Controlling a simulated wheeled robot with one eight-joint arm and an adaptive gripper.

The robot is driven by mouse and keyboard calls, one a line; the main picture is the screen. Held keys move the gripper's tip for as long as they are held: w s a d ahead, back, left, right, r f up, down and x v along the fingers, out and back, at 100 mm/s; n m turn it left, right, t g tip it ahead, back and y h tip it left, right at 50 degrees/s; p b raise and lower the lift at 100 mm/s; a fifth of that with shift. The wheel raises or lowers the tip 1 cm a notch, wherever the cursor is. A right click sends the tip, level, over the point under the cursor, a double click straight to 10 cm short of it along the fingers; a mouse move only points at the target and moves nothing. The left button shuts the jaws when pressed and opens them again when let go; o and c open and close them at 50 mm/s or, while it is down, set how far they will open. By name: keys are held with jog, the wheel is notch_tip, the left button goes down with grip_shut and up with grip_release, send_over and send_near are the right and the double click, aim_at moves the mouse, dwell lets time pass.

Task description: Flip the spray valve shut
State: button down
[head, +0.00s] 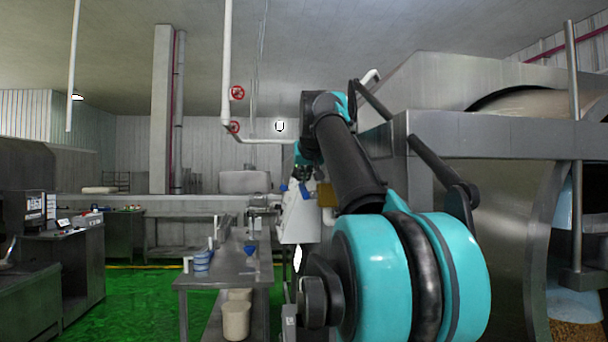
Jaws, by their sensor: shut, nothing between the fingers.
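My arm reaches away from me across the right half of the head view. My gripper (302,174) is a small dark shape at its far end, shut and empty, pointing down. Just below it are small blue parts (305,190) on top of a pale grey housing (298,218). They may be valve handles, but I cannot tell for sure which is the spray valve or how it is set. I cannot tell whether the gripper touches them. My arm hides part of the area to the right of the housing.
A large steel drum machine (480,165) fills the right side. A steel table (225,275) with blue-and-white containers (202,261) stands left of the housing. Two red handwheels (237,93) sit on a white pipe behind. The green floor (135,300) at left is clear.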

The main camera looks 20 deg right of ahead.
jog(key=shift+w, duration=0.1)
jog(key=shift+w+d+f+g, duration=0.1)
jog(key=shift+w+f+g, duration=0.25)
jog(key=shift+g, duration=0.35)
jog(key=shift+w+f, duration=0.2)
jog(key=shift+f, duration=0.2)
jog(key=shift+r, duration=0.2)
